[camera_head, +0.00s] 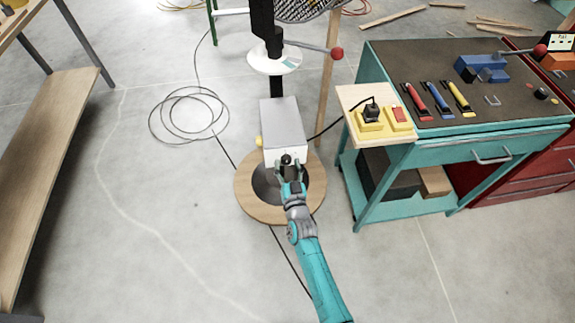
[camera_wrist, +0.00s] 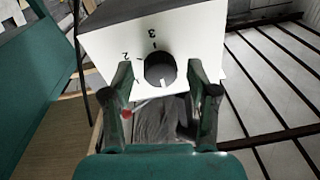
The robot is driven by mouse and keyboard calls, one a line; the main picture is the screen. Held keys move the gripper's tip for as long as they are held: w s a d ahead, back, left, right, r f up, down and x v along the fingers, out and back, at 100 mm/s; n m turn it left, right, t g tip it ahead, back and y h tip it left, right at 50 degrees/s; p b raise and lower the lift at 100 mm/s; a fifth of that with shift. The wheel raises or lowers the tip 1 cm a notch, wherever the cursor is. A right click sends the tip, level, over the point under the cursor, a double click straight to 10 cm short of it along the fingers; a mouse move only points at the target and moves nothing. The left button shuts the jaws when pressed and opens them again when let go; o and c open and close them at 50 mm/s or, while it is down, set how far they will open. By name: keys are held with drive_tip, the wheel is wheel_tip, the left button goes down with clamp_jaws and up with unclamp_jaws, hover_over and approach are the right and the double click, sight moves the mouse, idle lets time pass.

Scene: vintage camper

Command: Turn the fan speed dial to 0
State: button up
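The fan's control box is grey on top with a white front (camera_head: 299,154) and stands over a round wooden base. Its black dial (camera_head: 286,159) is on the white front. In the wrist view the dial (camera_wrist: 159,68) has a white mark that points down in the picture. The digit 3 is printed above it and 2 at its upper left; no 0 can be seen. My gripper (camera_wrist: 161,68) is open, with one finger on each side of the dial and gaps between. In the head view my gripper (camera_head: 288,172) is just in front of the dial.
A yellow knob (camera_head: 259,141) is on the box's left side. A white disc (camera_head: 273,61) and a red-tipped lever (camera_head: 336,53) are above. A teal workbench (camera_head: 450,150) with tools is at right.

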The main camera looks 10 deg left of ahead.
drive_tip(key=v, duration=1.2)
idle(0.6)
drive_tip(key=s+d+r+g+h, duration=0.1)
drive_tip(key=s+d, duration=0.7)
drive_tip(key=s, duration=0.3)
drive_tip(key=s+d+r+h, duration=0.1)
drive_tip(key=s+d+h, duration=0.1)
drive_tip(key=s+d, duration=0.7)
drive_tip(key=s+d+r+m+g+h, duration=0.1)
drive_tip(key=s+d+r, duration=0.3)
drive_tip(key=s+r, duration=1.1)
drive_tip(key=s+g+h, duration=0.1)
drive_tip(key=s, duration=0.2)
drive_tip(key=shift+s+d+r+h, duration=0.25)
drive_tip(key=shift+s+r+h, duration=0.1)
drive_tip(key=shift+h, duration=0.05)
